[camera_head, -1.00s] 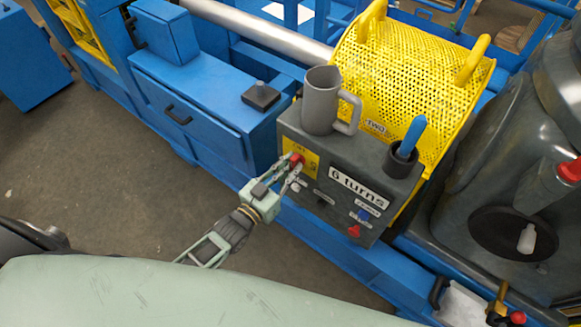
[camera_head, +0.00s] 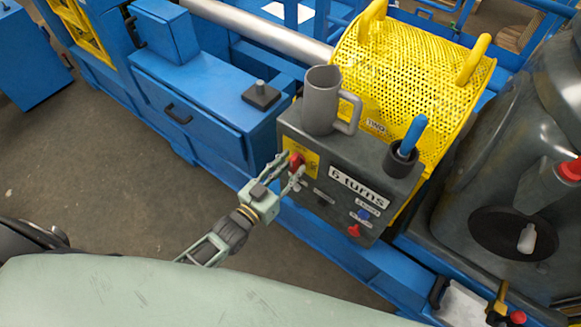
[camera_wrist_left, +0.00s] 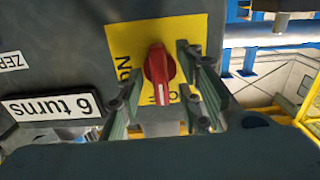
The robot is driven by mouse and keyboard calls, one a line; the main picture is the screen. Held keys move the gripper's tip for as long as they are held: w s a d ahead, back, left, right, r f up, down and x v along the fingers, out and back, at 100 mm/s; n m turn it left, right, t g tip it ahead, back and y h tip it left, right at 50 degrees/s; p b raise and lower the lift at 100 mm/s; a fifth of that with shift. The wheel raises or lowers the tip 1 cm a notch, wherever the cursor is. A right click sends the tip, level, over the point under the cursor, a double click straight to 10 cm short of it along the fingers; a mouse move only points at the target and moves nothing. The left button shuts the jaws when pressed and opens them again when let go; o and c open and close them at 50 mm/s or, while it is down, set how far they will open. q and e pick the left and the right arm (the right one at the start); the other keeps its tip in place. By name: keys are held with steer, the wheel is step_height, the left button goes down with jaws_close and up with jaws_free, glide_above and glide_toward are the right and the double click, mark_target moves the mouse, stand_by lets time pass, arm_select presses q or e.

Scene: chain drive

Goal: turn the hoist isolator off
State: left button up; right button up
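The hoist isolator is a red rotary knob (camera_head: 296,160) on a yellow plate (camera_head: 313,161) at the left of the dark grey control box (camera_head: 345,185). In the left wrist view the knob (camera_wrist_left: 158,72) stands upright in the picture. Its white mark is at the lower end, by partly hidden lettering that starts with O; the word ON is at the left of the plate. My left gripper (camera_head: 292,166) is open, with its fingers on either side of the knob and visible gaps between. My right gripper is not in view.
A grey mug (camera_head: 320,100) and a dark cup (camera_head: 401,160) with a blue handle stand on the box. A blue button (camera_head: 364,215) and a red one (camera_head: 354,231) sit lower on its face. A yellow perforated guard (camera_head: 410,75) is behind.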

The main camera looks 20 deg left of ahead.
arm_select(q)
steer(key=v, duration=1.1)
steer(key=shift+s, duration=0.35)
steer(key=shift+a, duration=0.1)
steer(key=s+a+f+g+y, duration=0.2)
steer(key=s+f+g, duration=0.15)
steer(key=f, duration=0.55)
steer(key=s+a+f+n+g+y, duration=0.15)
steer(key=s+f, duration=0.25)
steer(key=f, duration=0.5)
steer(key=s+a+f+g+y, duration=0.1)
steer(key=s+f+g, duration=0.25)
steer(key=f, duration=0.65)
steer(key=s+f+g+y, duration=0.1)
steer(key=s+f+g, duration=0.2)
steer(key=s+f, duration=0.3)
steer(key=s+f+g, duration=0.4)
steer(key=s+f, duration=0.1)
steer(key=s, duration=1)
steer(key=shift+f+y, duration=0.35)
steer(key=shift+g, duration=0.25)
